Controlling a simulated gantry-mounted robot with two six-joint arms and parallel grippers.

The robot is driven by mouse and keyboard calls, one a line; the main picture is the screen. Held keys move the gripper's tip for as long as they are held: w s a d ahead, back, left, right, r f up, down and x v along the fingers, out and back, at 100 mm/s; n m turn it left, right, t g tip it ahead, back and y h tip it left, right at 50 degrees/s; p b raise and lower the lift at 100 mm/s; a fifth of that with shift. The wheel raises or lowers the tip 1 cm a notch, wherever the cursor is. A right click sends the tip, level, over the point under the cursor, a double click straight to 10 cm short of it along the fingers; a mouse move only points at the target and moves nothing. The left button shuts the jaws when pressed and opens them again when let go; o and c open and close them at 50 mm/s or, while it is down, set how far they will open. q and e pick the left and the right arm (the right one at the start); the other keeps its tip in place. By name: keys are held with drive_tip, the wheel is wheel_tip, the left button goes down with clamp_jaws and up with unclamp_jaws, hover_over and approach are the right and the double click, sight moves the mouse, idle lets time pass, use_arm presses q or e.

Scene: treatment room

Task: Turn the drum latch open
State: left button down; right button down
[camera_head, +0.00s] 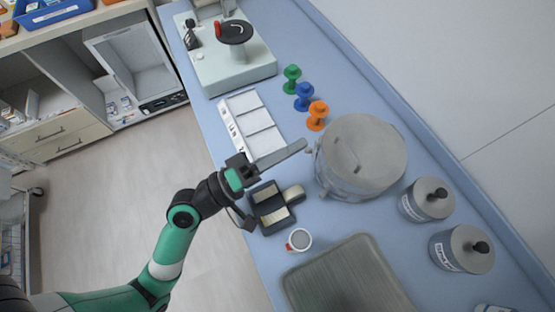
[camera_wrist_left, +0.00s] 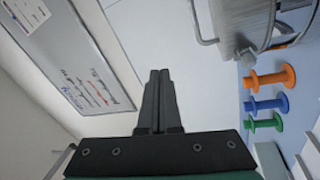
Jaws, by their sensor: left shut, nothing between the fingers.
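The metal drum (camera_head: 365,162) stands on the blue counter, with a flat lid on top. A small knob-like fitting (camera_head: 311,150), perhaps the latch, shows on its left side; I cannot tell its position. My left gripper (camera_head: 303,145) is shut and empty, its fingertips close to that side of the drum. I cannot tell whether they touch it. In the left wrist view, the shut fingers (camera_wrist_left: 160,75) point up the picture, and the drum (camera_wrist_left: 240,20) is at the upper right with a round fitting (camera_wrist_left: 247,56) at its edge. My right gripper is not in view.
Orange (camera_head: 317,115), blue (camera_head: 306,97) and green (camera_head: 291,78) spools stand behind the drum. A white tray (camera_head: 251,125), a dark device (camera_head: 272,207), a cup (camera_head: 299,239), a grey tray (camera_head: 347,280) and two lidded canisters (camera_head: 426,200) surround it on the counter.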

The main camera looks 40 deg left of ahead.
use_arm(q)
drive_tip(key=s+d+r+p, duration=0.2)
drive_tip(key=s+r, duration=0.1)
drive_tip(key=s, duration=0.4)
drive_tip(key=shift+d, duration=0.2)
drive_tip(key=shift+r, duration=0.15)
